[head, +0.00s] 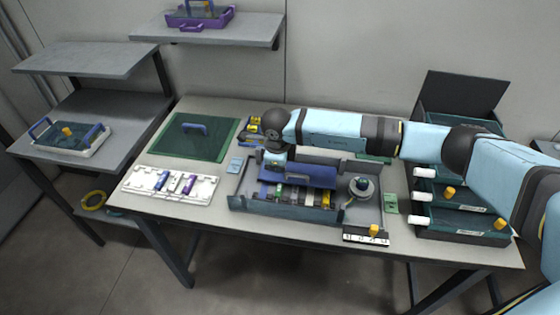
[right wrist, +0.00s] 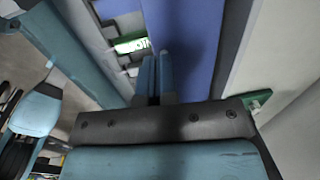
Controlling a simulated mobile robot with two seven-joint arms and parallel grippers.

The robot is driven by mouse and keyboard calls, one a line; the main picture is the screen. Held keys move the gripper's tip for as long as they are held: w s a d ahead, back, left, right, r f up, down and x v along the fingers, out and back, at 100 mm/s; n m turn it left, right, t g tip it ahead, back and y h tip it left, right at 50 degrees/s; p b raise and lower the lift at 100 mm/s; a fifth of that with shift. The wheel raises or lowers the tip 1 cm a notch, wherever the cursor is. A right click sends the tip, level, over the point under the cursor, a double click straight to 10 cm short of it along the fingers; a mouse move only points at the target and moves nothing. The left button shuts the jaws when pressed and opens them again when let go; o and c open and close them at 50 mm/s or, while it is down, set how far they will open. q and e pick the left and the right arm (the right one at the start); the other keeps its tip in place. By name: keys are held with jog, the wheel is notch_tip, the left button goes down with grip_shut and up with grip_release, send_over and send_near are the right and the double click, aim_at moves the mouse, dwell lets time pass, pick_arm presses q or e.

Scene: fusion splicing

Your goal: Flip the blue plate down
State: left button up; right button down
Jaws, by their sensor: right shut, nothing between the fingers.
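The blue plate (head: 308,175) is in the grey tray (head: 240,203) on the table, behind a row of small parts. Its face shows as a broad blue band; its exact tilt is hard to tell. My right gripper (head: 272,172) points down at the plate's left end, and my arm covers part of the area behind. In the right wrist view the closed fingers (right wrist: 157,80) lie beside the blue plate (right wrist: 200,45), very close to it; I cannot tell whether they touch. Nothing is between them. My left gripper is not in view.
A round grey spool-like part (head: 361,187) sits at the tray's right. A green mat (head: 195,140) and a white rack (head: 150,182) lie to the left. A dark drawer unit (head: 460,215) with white handles stands at the right.

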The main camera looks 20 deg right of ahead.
aim_at(277, 186)
jog(key=shift+s+a+f+b, duration=0.2)
jog(key=shift+s+f+b, duration=0.15)
jog(key=shift+f, duration=0.2)
jog(key=shift+s+a+f+b, duration=0.15)
jog(key=shift+s+f+b, duration=0.05)
jog(key=shift+f+b, duration=0.3)
jog(key=shift+s+a+f+b, duration=0.15)
jog(key=shift+s+f+b, duration=0.1)
jog(key=shift+f+b, duration=0.25)
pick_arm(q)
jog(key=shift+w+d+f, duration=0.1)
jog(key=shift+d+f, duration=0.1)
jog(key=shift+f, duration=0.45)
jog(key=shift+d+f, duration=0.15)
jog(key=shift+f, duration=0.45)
pick_arm(e)
jog(key=shift+f, duration=0.2)
jog(key=shift+s, duration=0.1)
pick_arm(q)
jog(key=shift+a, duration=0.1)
